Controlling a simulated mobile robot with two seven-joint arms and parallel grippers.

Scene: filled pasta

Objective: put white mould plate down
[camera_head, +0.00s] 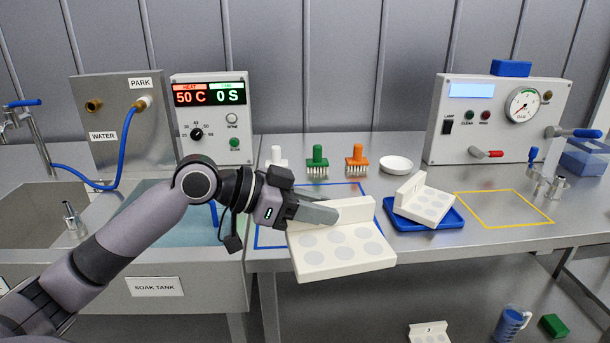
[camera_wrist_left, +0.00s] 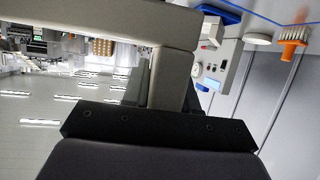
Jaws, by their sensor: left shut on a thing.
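A white mould plate (camera_head: 343,250) with several round grey recesses and an upright back flange is held by my left gripper (camera_head: 330,212). The gripper is shut on the flange, and the plate hangs in front of the bench's front edge, tilted towards the head camera. In the left wrist view the plate (camera_wrist_left: 125,31) fills the upper left, close to the dark gripper. A second white mould plate (camera_head: 425,205) rests tilted on a blue tray (camera_head: 448,218) to the right. A blue outline (camera_head: 262,238) on the bench is partly hidden behind the held plate. My right gripper is not in view.
A white, a green brush (camera_head: 318,158) and an orange brush (camera_head: 357,158) stand behind the held plate, beside a white dish (camera_head: 397,164). The yellow outlined area (camera_head: 500,208) is empty. The soak tank (camera_head: 160,235) is left. Another plate (camera_head: 430,332) and a blue jug (camera_head: 510,322) are below.

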